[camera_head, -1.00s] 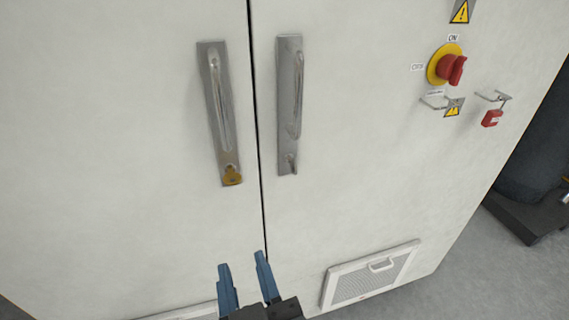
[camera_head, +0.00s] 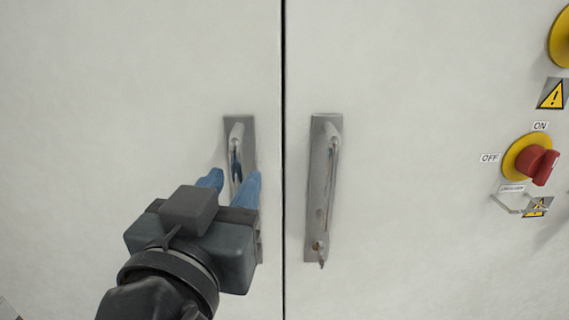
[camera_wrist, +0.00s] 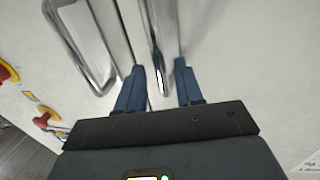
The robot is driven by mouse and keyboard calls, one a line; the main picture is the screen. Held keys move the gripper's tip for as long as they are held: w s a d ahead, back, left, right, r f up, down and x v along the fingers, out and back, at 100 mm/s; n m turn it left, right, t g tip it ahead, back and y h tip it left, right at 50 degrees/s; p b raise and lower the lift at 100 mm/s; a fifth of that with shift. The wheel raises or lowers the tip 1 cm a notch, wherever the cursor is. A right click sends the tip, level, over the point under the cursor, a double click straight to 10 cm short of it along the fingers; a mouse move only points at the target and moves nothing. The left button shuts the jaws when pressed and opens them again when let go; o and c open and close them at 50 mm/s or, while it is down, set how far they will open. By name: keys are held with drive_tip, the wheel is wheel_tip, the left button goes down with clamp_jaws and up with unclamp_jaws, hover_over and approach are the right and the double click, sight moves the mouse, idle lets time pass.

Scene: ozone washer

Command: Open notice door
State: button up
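A white cabinet has two doors, a left door (camera_head: 110,90) and a right door (camera_head: 420,100), with a dark vertical seam between them. The left door's metal handle (camera_head: 237,140) is partly hidden behind my gripper (camera_head: 232,182). The right door's handle (camera_head: 325,185) is in full view, with a key in its lock at the bottom. In the wrist view, my gripper (camera_wrist: 157,78) has its blue fingers apart, on either side of the end of one metal handle (camera_wrist: 160,60). The fingers are open, and I cannot see them press on the bar. The other handle (camera_wrist: 85,50) is to the left.
A red and yellow rotary switch (camera_head: 532,160) with ON and OFF labels is on the right door. Warning stickers (camera_head: 551,94) are near it. Both doors look shut, and their surfaces around the handles are flat and clear.

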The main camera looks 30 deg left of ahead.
sight(236, 180)
drive_tip(key=shift+x, duration=1.5)
drive_tip(key=shift+c, duration=0.2)
clamp_jaws()
